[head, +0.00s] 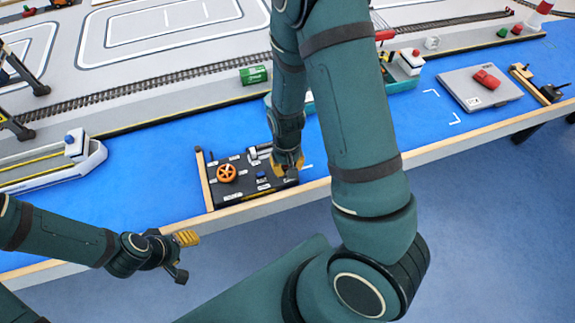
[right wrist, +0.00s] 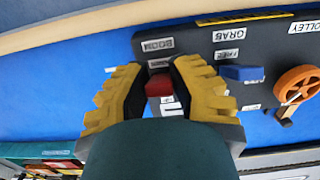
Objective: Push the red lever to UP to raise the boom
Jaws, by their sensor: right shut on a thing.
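A black control box (head: 238,190) with an orange wheel lies on the blue table near its front edge. My right gripper (head: 287,165) reaches down over the box's right end. In the right wrist view its yellow-padded fingers (right wrist: 158,74) are shut on the red lever (right wrist: 159,87), which shows between them below the BOOM label (right wrist: 158,45). The lever is mostly hidden in the head view, and its UP mark cannot be read. My left gripper (head: 183,256) is open and empty off the table's front edge, left of the box.
A blue knob (right wrist: 242,73) and the orange wheel (right wrist: 297,84) are beside the lever on the box. A white boat (head: 65,165) lies to the left, and a grey case (head: 455,85) to the right. My right arm covers the middle.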

